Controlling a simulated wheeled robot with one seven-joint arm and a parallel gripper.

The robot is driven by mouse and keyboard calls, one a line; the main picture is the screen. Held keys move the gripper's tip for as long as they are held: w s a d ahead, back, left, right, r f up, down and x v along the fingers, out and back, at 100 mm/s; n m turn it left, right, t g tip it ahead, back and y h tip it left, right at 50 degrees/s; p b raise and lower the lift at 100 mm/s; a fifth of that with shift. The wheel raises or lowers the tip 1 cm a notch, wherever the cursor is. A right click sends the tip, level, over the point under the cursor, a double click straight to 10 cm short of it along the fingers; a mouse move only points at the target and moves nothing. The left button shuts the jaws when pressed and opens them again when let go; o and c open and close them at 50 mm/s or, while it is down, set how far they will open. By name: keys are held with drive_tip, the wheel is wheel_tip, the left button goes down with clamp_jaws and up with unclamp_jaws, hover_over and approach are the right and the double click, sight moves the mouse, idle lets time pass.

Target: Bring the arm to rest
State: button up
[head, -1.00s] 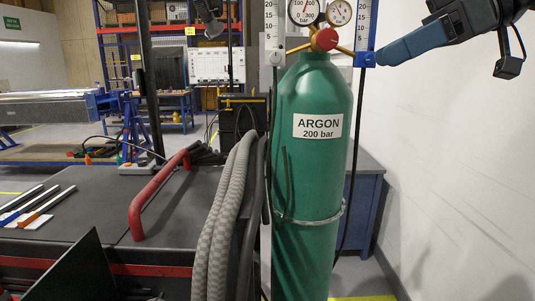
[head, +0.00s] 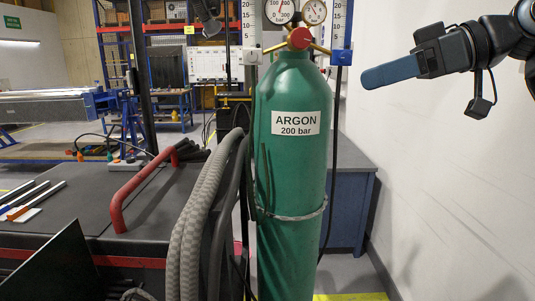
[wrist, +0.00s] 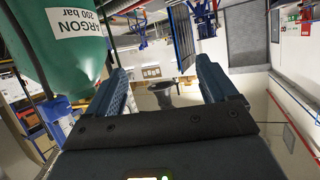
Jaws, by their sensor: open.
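My gripper (head: 378,76) is raised at the upper right of the head view, in front of the white wall. It points left and is seen side-on, apart from the gas cylinder. In the wrist view my gripper (wrist: 165,85) shows two blue fingers spread wide with nothing held between them. The green argon cylinder (head: 292,185) stands upright left of my gripper in the head view. It also fills the upper left of the wrist view (wrist: 60,50), beside the left finger.
The cylinder carries a red valve knob (head: 301,38), gauges and a blue block (head: 341,57). A dark cart top (head: 70,205) with a red handle (head: 118,205) and grey hoses (head: 200,205) lies left. A blue-grey cabinet (head: 350,205) stands behind. The white wall (head: 450,170) bounds the right.

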drive_tip(key=a+f+m+t, duration=0.2)
drive_tip(key=f+m+t, duration=0.2)
drive_tip(key=f, duration=0.5)
drive_tip(key=a+f+m+t, duration=0.3)
drive_tip(key=f+m, duration=0.1)
drive_tip(key=f, duration=0.4)
drive_tip(key=s+f+m+t+h, duration=0.2)
drive_tip(key=s+f+m+h, duration=0.3)
drive_tip(key=f, duration=0.4)
drive_tip(key=s+f+m+t+h, duration=0.2)
drive_tip(key=s+f+m+t, duration=0.1)
drive_tip(key=s+f, duration=0.55)
drive_tip(key=s+d+f+m+g+h, duration=0.1)
drive_tip(key=s+d+f+h, duration=0.2)
drive_tip(key=s, duration=0.6)
drive_tip(key=s+d+f+h, duration=0.2)
drive_tip(key=s+f, duration=0.3)
drive_tip(key=s, duration=0.3)
drive_tip(key=s+d+r+n, duration=0.2)
drive_tip(key=s, duration=0.6)
drive_tip(key=s+d+r+n, duration=0.1)
drive_tip(key=s+d+r, duration=0.1)
drive_tip(key=s, duration=0.7)
drive_tip(key=shift+r+n+g+h, duration=0.4)
drive_tip(key=shift+r, duration=0.45)
